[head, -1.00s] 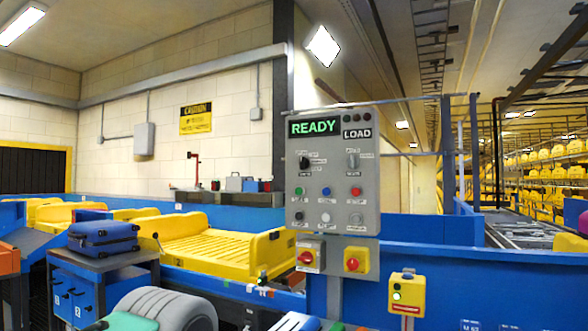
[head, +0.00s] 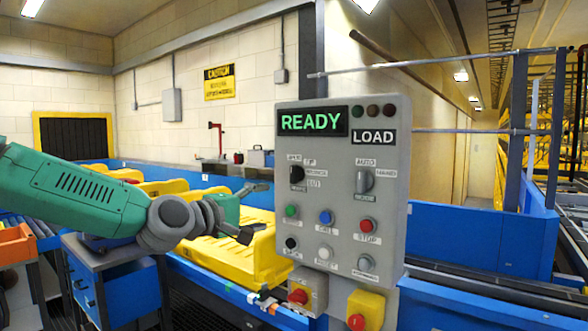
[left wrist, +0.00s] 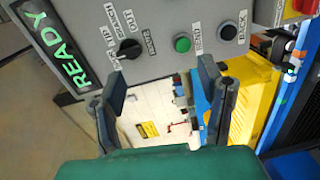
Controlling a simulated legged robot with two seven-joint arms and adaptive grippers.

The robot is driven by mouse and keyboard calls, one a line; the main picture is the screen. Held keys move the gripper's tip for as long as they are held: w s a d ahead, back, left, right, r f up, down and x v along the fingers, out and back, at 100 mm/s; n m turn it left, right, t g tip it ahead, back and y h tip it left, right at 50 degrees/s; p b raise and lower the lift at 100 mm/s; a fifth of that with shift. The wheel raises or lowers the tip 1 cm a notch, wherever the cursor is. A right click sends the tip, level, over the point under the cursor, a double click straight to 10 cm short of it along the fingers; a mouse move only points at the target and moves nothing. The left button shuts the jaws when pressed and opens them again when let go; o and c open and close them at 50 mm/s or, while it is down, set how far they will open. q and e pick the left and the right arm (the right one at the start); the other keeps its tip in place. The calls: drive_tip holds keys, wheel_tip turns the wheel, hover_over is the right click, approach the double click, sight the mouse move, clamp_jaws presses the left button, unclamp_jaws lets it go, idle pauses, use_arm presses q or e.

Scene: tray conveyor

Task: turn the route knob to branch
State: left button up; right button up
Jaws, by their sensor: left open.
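The grey control panel (head: 342,240) stands right of centre in the head view, with a green READY display (head: 312,122) and a LOAD label. The black route knob (head: 297,175) is at the panel's upper left, among small labels. It also shows in the left wrist view (left wrist: 130,48), beside a label that seems to read BRANCH. My left gripper (head: 258,210) is open and empty, left of the panel and apart from the knob. In the left wrist view its two fingers (left wrist: 165,90) point toward the panel, with the knob beyond them. My right gripper is not in view.
A grey mode knob (head: 363,181) and several push buttons, including a green one (head: 291,211), are close to the route knob. Red-on-yellow switches (head: 365,310) sit below the panel. Yellow trays (head: 262,262) stand on the conveyor behind my left arm.

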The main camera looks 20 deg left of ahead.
sight(292, 176)
use_arm(q)
wheel_tip(292, 176, up, 5)
drive_tip(key=a+t, duration=0.1)
drive_tip(key=a, duration=0.1)
drive_tip(key=shift+n, duration=0.4)
drive_tip(key=p+x, duration=0.1)
drive_tip(key=x, duration=0.3)
drive_tip(key=p+x, duration=0.1)
drive_tip(key=x, duration=0.3)
drive_tip(key=p+x, duration=0.1)
drive_tip(key=x, duration=0.4)
drive_tip(key=shift+d, duration=0.35)
drive_tip(key=shift+w, duration=0.5)
drive_tip(key=shift+d, duration=0.1)
drive_tip(key=c, duration=0.3)
drive_tip(key=shift+d, duration=0.15)
drive_tip(key=c, duration=0.9)
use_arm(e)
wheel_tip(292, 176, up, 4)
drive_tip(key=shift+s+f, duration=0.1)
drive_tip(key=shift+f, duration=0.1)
